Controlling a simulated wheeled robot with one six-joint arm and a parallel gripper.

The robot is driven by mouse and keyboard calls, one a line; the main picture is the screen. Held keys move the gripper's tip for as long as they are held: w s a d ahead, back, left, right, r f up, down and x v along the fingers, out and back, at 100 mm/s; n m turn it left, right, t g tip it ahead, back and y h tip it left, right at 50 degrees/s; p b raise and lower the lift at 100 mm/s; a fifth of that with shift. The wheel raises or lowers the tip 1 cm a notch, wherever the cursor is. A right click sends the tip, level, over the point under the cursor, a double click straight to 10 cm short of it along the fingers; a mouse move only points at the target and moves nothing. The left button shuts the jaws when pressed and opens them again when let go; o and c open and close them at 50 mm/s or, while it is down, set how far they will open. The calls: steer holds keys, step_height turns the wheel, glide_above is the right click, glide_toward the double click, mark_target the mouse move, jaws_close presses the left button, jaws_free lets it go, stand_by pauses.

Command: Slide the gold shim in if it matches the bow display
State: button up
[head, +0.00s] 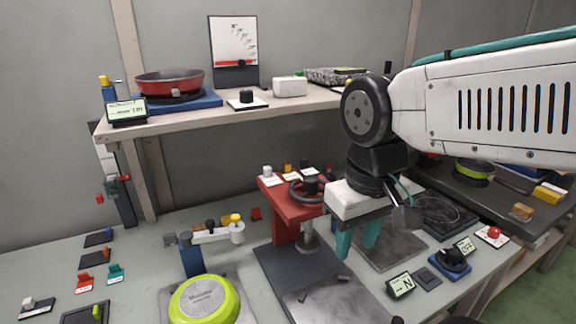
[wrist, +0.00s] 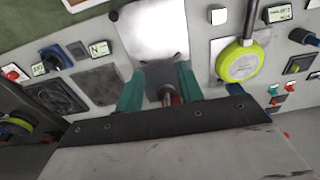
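My gripper (head: 357,240) has teal fingers spread apart, pointing down over the bench to the right of the red press (head: 290,205). In the wrist view the gripper (wrist: 160,92) shows a wide gap between its fingers. A dark and reddish round part (wrist: 168,97) shows in that gap; I cannot tell whether it is touched. A small display (head: 127,110) stands at the shelf's left end; its text is too small to read and I cannot tell whether it is the bow display. I cannot surely pick out the gold shim.
A lime pan (head: 204,300) lies upside down at front centre. A red pan (head: 170,81) sits on the shelf, left of a chart panel (head: 234,45). Small knobs stand on the press. A display marked N (head: 400,286) and a red button (head: 494,233) are at right.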

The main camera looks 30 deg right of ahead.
steer(key=w+r, duration=0.1)
steer(key=w, duration=0.5)
steer(key=w+d+r+t, duration=0.1)
steer(key=w, duration=0.6)
steer(key=w+r+t, duration=0.1)
steer(key=w+r, duration=0.1)
steer(key=w, duration=0.5)
steer(key=shift+d, duration=0.4)
steer(key=t, duration=0.2)
glide_toward(287, 163)
steer(key=f, duration=0.1)
steer(key=x, duration=0.7)
steer(key=shift+w+f, duration=0.3)
steer(key=shift+w, duration=0.05)
